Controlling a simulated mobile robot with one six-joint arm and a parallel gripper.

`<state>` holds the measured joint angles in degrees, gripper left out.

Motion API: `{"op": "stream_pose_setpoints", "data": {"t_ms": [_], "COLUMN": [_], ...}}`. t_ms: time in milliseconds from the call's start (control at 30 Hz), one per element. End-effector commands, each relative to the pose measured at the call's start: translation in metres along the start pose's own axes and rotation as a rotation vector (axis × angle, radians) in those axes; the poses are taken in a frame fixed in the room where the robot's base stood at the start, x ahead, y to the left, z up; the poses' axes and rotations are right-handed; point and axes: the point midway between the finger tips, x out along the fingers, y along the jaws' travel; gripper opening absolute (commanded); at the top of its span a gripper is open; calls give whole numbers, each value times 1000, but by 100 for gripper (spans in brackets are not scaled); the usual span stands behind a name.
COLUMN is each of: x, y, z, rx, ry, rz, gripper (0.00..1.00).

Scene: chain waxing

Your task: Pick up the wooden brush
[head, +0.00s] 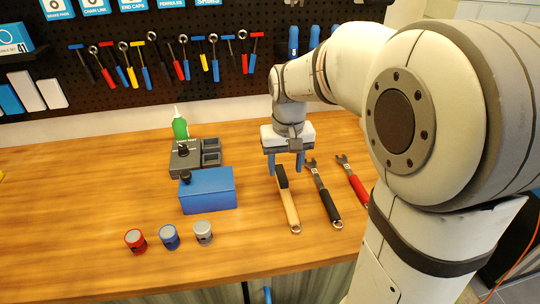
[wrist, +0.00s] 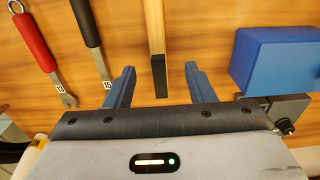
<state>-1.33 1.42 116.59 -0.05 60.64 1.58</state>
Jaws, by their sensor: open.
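The wooden brush (head: 289,206) lies on the wooden bench. It has a light wooden handle, a black head at its far end and a metal ring at its near end. My gripper (head: 285,164) is open and empty, fingers pointing down, above the brush's head end. The fingers also show in the wrist view (wrist: 158,82), apart from the brush.
A black-handled wrench (head: 325,198) and a red-handled wrench (head: 354,184) lie right of the brush. A blue box (head: 208,190) stands to its left, with a grey holder (head: 186,158) behind. Red (head: 135,240), blue (head: 169,237) and grey (head: 203,233) cans stand in front. A tool pegboard (head: 150,45) rises behind.

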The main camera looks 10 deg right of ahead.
Motion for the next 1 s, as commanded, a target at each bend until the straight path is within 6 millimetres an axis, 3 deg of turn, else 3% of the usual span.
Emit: {"op": "stream_pose_setpoints", "data": {"t_ms": [200,700,1000], "x": [16,80,87], "y": [-1,4,3], "z": [-17,-10,-11], "rx": [0,-1,-2], "ry": [-26,-28,-23], "rz": [0,0,0], "gripper": [49,49,49]}}
